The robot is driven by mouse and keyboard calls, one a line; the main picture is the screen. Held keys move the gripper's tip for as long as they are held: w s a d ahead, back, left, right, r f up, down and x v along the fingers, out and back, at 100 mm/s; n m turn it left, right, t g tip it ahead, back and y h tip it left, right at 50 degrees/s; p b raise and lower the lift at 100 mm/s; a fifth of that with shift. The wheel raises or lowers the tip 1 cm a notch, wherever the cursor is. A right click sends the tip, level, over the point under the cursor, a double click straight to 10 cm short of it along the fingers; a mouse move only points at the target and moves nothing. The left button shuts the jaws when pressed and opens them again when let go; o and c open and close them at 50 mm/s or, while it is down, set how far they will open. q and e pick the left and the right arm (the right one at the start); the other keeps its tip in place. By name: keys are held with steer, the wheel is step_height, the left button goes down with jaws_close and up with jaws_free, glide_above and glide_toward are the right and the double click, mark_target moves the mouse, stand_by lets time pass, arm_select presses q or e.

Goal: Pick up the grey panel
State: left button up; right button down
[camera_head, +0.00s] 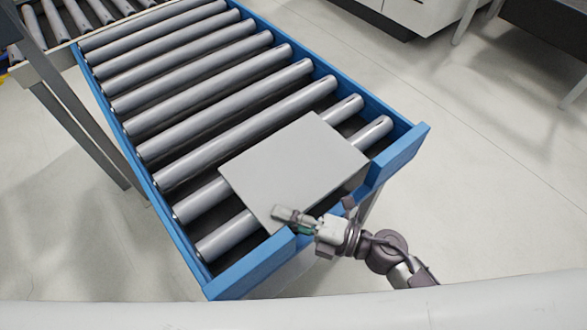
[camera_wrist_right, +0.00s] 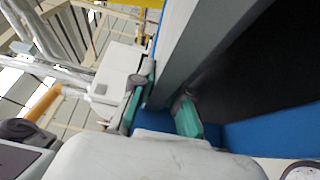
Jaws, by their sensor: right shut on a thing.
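The grey panel (camera_head: 293,165) lies flat on the rollers at the near end of the blue-framed conveyor. Its near edge reaches the blue end rail. My right gripper (camera_head: 295,221) is at the panel's near left corner, shut on its edge, with one finger above the panel. In the right wrist view the panel's edge (camera_wrist_right: 188,55) runs between the two green-padded fingers (camera_wrist_right: 162,106), and a dark face shows to its right. My left gripper is not in view.
The conveyor's blue frame (camera_head: 258,265) surrounds the rollers, with a raised corner (camera_head: 400,152) right of the panel. Bare rollers (camera_head: 215,95) extend behind the panel. Another roller conveyor (camera_head: 60,20) stands at the far left. The floor (camera_head: 480,180) to the right is clear.

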steer(key=shift+r, duration=0.1)
steer(key=shift+r, duration=0.55)
steer(key=r, duration=0.2)
steer(key=r+p, duration=0.1)
steer(key=shift+s+r, duration=0.2)
steer(key=shift+s, duration=0.1)
steer(key=s+r, duration=0.6)
steer(key=s, duration=0.4)
steer(key=s+d+r+p, duration=0.6)
steer(key=d+r+p, duration=0.3)
steer(key=d, duration=0.3)
steer(key=shift+r, duration=0.7)
